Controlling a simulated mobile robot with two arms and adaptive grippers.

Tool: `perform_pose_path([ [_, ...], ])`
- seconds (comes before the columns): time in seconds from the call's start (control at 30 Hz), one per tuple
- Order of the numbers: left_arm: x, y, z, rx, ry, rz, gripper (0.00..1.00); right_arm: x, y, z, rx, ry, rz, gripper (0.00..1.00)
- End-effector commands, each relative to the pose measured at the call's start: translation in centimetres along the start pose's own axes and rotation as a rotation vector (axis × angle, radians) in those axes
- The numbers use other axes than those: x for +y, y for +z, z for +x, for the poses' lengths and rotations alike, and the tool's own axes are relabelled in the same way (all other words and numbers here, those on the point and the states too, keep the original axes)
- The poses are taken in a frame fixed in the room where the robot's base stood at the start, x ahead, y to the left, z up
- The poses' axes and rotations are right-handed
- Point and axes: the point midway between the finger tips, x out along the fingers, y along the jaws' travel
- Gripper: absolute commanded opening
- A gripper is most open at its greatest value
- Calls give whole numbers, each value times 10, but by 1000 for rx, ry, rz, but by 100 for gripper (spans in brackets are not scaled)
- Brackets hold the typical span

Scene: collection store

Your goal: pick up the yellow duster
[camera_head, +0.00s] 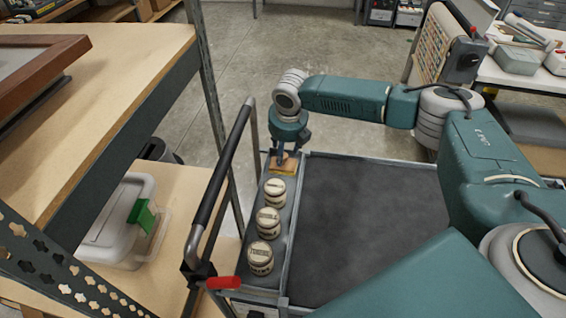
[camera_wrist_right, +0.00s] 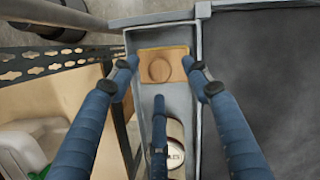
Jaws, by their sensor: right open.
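The yellow duster (camera_head: 286,171) lies at the far end of the narrow side tray of a cart, just beyond a row of lidded jars. In the right wrist view the duster (camera_wrist_right: 180,53) is a flat yellow-tan rectangle with a round brown knob on top. My right gripper (camera_head: 281,160) points down just over it. My left gripper is not in view.
Three cream jars (camera_head: 268,222) stand in a row in the side tray (camera_head: 248,285). The dark cart top (camera_head: 365,220) beside it is empty. A black cart handle (camera_head: 224,170) rises at left, near a shelf rack with a lidded clear box (camera_head: 122,215).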

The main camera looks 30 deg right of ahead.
Motion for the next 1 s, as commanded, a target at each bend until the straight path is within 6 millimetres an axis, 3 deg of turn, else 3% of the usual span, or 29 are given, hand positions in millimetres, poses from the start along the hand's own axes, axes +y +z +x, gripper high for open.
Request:
perform_pose_path([
  [0.2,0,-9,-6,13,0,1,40,0,0,22,1,-1,1,48],
  [0.43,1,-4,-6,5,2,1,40,0,0,23,0,0,0,48],
  [0.67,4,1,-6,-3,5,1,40,0,0,23,0,0,1,2],
  [1.0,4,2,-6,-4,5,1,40,0,1,22,-1,1,1,0],
])
